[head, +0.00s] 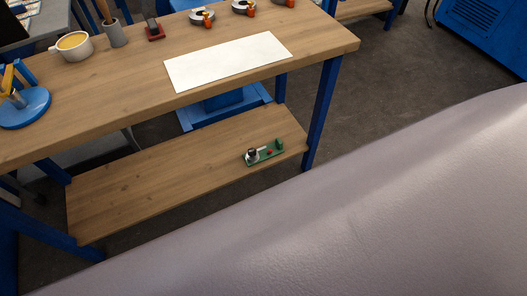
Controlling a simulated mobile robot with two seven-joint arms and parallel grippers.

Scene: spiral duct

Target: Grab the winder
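A small device with a green base (265,153) lies on the lower wooden shelf, near its right end. It carries a dark and pale round part at its left, a small red part and an upright green piece at its right. It may be the winder, but I cannot tell for sure. Neither of my grippers is in view.
The shelf (150,185) is otherwise bare. Above it, the wooden bench top (130,85) holds a white sheet (228,62), a yellow-filled cup (73,45), a grey holder (115,34) and a blue round stand (25,108). A blue leg (322,112) stands right of the shelf.

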